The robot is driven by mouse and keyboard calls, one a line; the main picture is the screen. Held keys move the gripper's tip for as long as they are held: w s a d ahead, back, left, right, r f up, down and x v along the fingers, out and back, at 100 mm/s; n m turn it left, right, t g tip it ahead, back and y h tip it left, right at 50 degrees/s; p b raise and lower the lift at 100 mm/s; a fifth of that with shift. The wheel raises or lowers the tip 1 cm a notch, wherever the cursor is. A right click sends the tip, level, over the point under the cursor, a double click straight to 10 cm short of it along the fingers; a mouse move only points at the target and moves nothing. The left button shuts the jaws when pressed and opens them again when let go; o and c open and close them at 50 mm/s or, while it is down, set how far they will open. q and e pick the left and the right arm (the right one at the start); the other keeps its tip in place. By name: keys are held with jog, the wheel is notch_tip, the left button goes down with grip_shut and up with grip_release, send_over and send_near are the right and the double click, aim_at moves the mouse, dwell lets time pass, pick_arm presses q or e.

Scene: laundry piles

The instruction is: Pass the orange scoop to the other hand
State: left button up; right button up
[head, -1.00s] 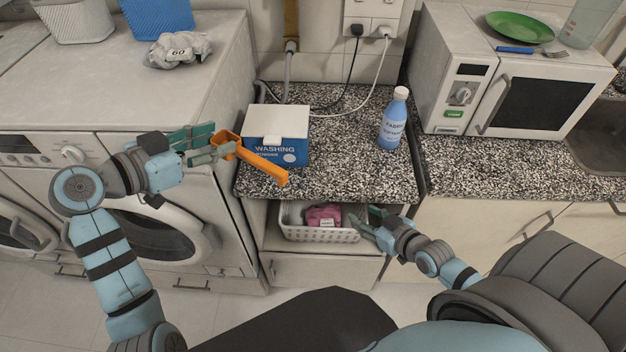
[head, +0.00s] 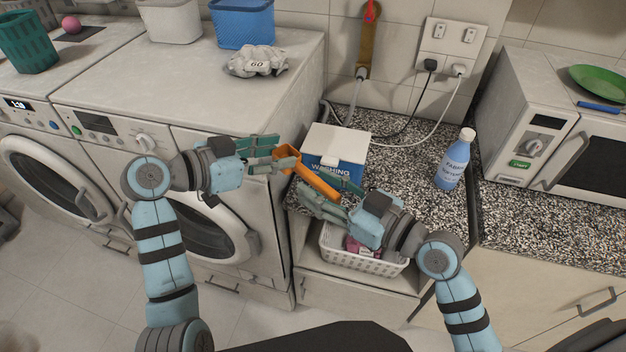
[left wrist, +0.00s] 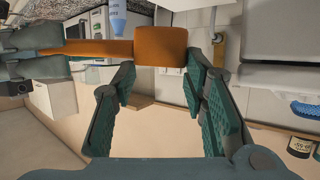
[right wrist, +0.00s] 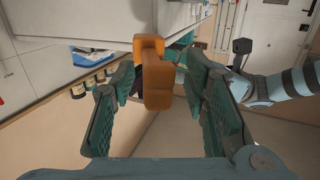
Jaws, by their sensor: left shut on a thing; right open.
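The orange scoop (head: 289,158) is held in the air in front of the washing powder box, its handle sloping down to the right. My left gripper (head: 279,154) is shut on the scoop's cup end; the left wrist view shows the cup (left wrist: 160,45) at its fingertips. My right gripper (head: 314,184) is open, with its fingers on either side of the handle. In the right wrist view the scoop (right wrist: 156,82) lies between the spread fingers, with gaps to both. Whether the handle touches a finger is unclear.
The washing powder box (head: 347,142) stands on the speckled counter (head: 408,190) close behind the scoop. A blue bottle (head: 453,162) stands to the right. A white basket (head: 375,265) with pink cloth sits below my right gripper. Washing machines (head: 215,120) are on the left.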

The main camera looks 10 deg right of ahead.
aim_at(309, 181)
pick_arm(q)
jog(key=shift+a, duration=0.1)
pick_arm(e)
jog(key=x, duration=0.3)
jog(key=shift+d, duration=0.1)
jog(key=shift+c, duration=0.7)
grip_shut()
pick_arm(q)
jog(key=o, duration=1.4)
